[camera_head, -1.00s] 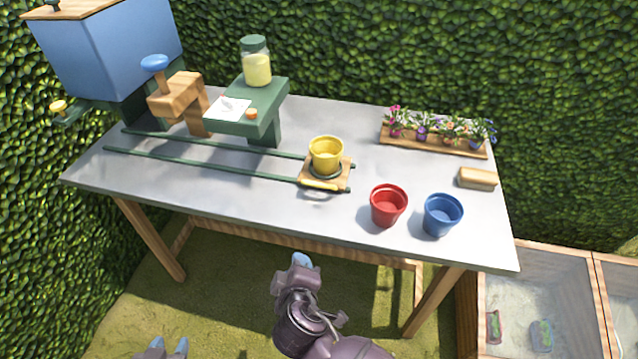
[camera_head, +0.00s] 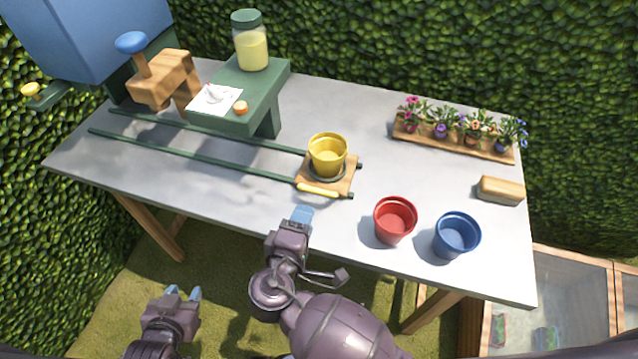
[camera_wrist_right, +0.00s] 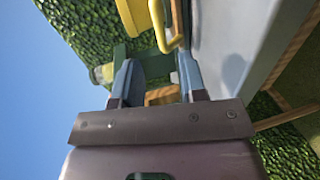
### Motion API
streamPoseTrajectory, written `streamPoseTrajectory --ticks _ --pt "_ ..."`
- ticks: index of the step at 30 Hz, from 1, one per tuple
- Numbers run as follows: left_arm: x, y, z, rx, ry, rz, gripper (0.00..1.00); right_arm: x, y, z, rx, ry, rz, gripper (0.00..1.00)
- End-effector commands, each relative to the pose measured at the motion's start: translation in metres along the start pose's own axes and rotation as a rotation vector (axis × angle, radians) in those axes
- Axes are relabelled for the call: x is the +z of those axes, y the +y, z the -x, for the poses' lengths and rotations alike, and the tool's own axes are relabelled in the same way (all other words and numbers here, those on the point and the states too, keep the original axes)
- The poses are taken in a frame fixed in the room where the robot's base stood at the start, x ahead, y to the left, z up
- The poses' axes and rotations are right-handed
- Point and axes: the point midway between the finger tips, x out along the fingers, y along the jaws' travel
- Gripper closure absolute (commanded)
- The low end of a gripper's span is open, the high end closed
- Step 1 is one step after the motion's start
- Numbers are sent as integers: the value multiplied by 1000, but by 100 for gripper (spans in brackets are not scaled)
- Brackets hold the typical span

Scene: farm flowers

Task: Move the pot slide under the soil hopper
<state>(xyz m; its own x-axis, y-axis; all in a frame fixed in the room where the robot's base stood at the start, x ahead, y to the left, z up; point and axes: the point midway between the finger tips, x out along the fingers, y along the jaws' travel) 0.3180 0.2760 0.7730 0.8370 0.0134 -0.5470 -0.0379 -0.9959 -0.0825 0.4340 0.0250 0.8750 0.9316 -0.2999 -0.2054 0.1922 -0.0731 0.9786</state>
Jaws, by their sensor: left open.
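The pot slide (camera_head: 346,184) is a small wooden carriage at the right end of two dark green rails. The yellow pot (camera_head: 327,157) stands on it, and its yellow handle (camera_head: 317,191) faces the front of the table. The blue soil hopper (camera_head: 95,35) is at the rails' far left end, partly out of view. My right gripper (camera_head: 301,214) is just in front of the handle, open and empty. In the right wrist view its fingers (camera_wrist_right: 158,78) are apart, with the handle (camera_wrist_right: 166,40) beyond the tips. My left gripper (camera_head: 184,293) is open and empty, low in front of the table.
A wooden press with a blue knob (camera_head: 131,43) and a green stand (camera_head: 262,90) with a jar (camera_head: 250,45) straddle or border the rails. A red pot (camera_head: 396,222) and a blue pot (camera_head: 457,236) stand right of the slide. Flowers (camera_head: 462,128) and a wooden block (camera_head: 501,190) lie further right.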

Motion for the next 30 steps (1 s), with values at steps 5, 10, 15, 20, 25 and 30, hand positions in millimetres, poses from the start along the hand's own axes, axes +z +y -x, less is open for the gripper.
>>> streamPoseTrajectory --ticks 5,10,15,20,25,30 --pt "9 -1 3 -2 -18 -1 57 0 1 -30 4 -1 1 61" --pt "7 -1 1 -1 -13 -2 57 0 1 -59 3 -1 1 61" --pt "4 -1 -1 0 -7 -3 57 0 0 -82 1 0 1 61" --pt "2 -1 -2 0 -2 -3 57 0 1 -93 1 0 0 61" --pt "0 0 -3 1 1 -3 57 0 0 -96 -1 0 -1 61" --pt "0 0 -3 1 1 -3 57 0 0 -96 -1 0 -1 61"
